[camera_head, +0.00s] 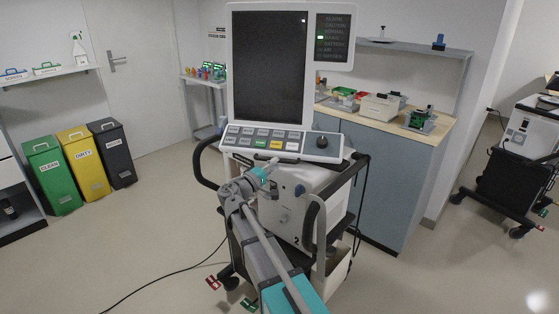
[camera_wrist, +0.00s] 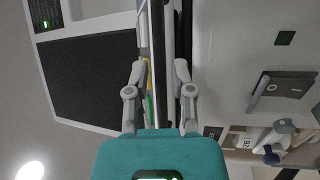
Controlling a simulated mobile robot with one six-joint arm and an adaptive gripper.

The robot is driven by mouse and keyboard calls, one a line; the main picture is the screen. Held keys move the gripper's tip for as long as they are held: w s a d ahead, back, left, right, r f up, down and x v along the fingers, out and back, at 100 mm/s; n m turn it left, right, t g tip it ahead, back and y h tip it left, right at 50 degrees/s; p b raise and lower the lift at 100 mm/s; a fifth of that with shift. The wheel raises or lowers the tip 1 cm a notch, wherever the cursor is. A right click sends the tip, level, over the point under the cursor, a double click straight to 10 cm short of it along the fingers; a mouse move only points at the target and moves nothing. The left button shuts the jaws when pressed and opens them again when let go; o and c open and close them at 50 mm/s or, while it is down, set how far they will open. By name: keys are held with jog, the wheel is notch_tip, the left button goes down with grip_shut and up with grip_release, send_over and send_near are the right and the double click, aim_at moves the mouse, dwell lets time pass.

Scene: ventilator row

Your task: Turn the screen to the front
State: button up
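The ventilator's screen (camera_head: 269,66) is a tall dark display in a white frame. It faces the head camera and sits above a keypad panel (camera_head: 270,139) with a knob at right. In the wrist view the screen (camera_wrist: 90,80) fills the left side, turned sideways. My gripper (camera_head: 270,163) is just below the keypad, in front of the white ventilator body (camera_head: 288,208). In the wrist view my gripper (camera_wrist: 160,68) has its two fingers apart. Thin edge-on strips, black, white and yellow-green, run between them. I cannot tell whether either finger touches anything.
A status panel (camera_head: 334,42) with a lit green line joins the screen's right side. A handle (camera_head: 313,237) stands right of my arm. A counter (camera_head: 385,175) with trays is behind. Bins (camera_head: 84,164) stand left and another machine (camera_head: 517,145) right. Floor at left is open except a cable.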

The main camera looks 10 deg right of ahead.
jog(key=shift+x, duration=1.3)
jog(key=shift+c, duration=0.3)
grip_shut()
